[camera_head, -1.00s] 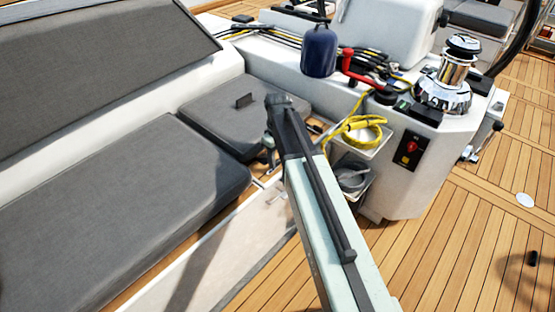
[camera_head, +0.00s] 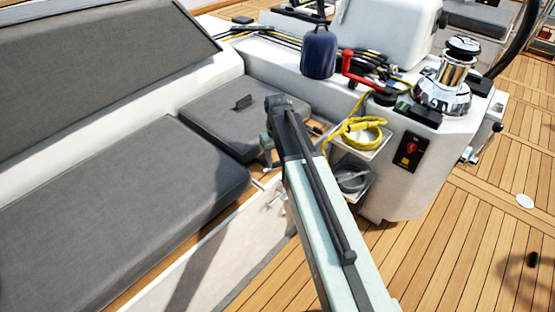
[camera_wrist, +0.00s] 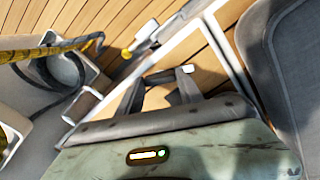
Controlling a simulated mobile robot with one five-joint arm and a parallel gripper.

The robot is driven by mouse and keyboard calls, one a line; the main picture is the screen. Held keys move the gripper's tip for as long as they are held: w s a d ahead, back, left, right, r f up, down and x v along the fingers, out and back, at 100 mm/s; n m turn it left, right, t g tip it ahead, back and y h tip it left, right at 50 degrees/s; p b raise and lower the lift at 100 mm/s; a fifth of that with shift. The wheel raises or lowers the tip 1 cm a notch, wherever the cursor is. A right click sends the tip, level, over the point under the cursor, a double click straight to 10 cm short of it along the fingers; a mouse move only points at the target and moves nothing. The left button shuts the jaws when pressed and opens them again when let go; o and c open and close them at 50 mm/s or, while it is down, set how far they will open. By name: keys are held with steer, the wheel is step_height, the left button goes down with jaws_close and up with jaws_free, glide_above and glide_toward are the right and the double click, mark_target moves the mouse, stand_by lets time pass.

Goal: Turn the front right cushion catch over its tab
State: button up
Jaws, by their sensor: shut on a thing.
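My gripper (camera_head: 267,150) is low at the front edge of the small grey seat cushion (camera_head: 210,118), near the gap beside the long grey cushion (camera_head: 120,215). In the wrist view my gripper (camera_wrist: 160,80) has its two dark fingers a little apart, with a small dark piece between them. I take this piece to be the cushion catch; its shape and angle are too blurred to tell. My own arm partly hides this spot in the head view. The catch's tab cannot be made out. A grey cushion edge (camera_wrist: 290,80) runs along the right of the wrist view.
A white console (camera_head: 400,185) stands right of my arm, with a coiled yellow rope (camera_head: 362,133), a pocket (camera_head: 352,175) and a winch (camera_head: 452,75). Wooden deck (camera_head: 455,240) lies open at right.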

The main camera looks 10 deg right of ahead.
mark_target(277, 162)
steer(key=m, duration=0.6)
steer(key=shift+d+m, duration=0.1)
steer(key=shift+m, duration=0.2)
steer(key=m, duration=0.6)
steer(key=shift+w, duration=0.1)
stand_by(0.3)
steer(key=o, duration=1.4)
step_height(277, 162, up, 8)
steer(key=p, duration=0.8)
steer(key=shift+f, duration=0.1)
